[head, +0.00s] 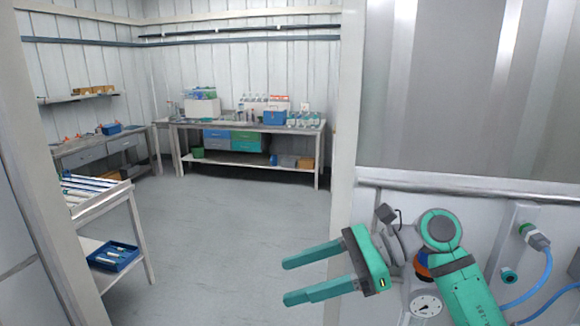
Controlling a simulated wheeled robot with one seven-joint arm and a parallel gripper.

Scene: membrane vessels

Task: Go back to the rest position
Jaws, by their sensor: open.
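My gripper (288,281) is in the lower middle of the head view, green, with its two fingers spread apart and pointing left. Nothing is between the fingers. My green and grey arm comes in from the lower right, folded in front of a light panel. The fingers stand out over the grey floor (225,225), clear of any object. No membrane vessel is held.
A light post (345,130) stands behind my gripper. A panel (490,235) with a gauge (425,304) and a blue hose (540,283) is at right. A cart (110,196) with a blue tray (114,257) is at left. A loaded workbench (222,124) stands at the back.

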